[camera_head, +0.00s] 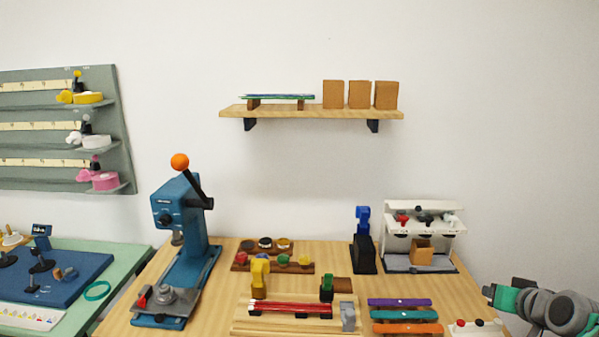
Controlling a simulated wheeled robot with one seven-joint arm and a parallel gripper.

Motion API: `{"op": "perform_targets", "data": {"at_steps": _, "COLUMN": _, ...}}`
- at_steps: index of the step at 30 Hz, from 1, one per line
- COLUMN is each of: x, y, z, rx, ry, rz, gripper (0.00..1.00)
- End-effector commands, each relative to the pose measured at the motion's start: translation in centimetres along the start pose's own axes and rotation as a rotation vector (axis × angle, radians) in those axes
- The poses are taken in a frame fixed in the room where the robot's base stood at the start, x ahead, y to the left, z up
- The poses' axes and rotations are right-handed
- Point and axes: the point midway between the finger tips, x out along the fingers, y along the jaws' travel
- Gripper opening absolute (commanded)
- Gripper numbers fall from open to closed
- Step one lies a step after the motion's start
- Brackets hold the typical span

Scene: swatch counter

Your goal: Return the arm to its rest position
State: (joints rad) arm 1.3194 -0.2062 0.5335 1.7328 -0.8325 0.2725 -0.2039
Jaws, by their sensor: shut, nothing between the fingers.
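My arm shows at the lower right edge, folded low beside the right end of the wooden counter (455,289). Its grey and teal links reach in from the right. My gripper (489,292) is at the left end of these links, small and partly seen, shut and empty. It is to the right of the coloured bars and clear of them. Nothing hangs from it. The rest of the arm is cut off by the frame edge.
A blue lever press (178,215) stands at the counter's left. A white rack (424,220) stands at the back right. Purple, teal and orange bars (404,315) lie at the front right. A small white holder (474,328) is just below my gripper. A wall shelf (312,113) hangs above.

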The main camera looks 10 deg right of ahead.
Motion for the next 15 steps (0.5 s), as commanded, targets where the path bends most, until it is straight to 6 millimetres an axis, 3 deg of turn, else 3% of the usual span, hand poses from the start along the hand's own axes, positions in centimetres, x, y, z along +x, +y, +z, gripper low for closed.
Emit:
{"op": "perform_targets", "data": {"at_steps": 8, "x": -0.7, "y": 2.7, "z": 9.7, "rx": 0.199, "ry": -0.272, "rz": 0.112, "gripper": 0.00}}
{"op": "perform_targets", "data": {"at_steps": 12, "x": -2.8, "y": 3.4, "z": 15.1, "rx": 0.318, "ry": -0.424, "rz": 0.195, "gripper": 0.00}}
{"op": "perform_targets", "data": {"at_steps": 15, "x": -4.8, "y": 2.5, "z": 18.9, "rx": 0.393, "ry": -0.548, "rz": 0.257, "gripper": 0.00}}
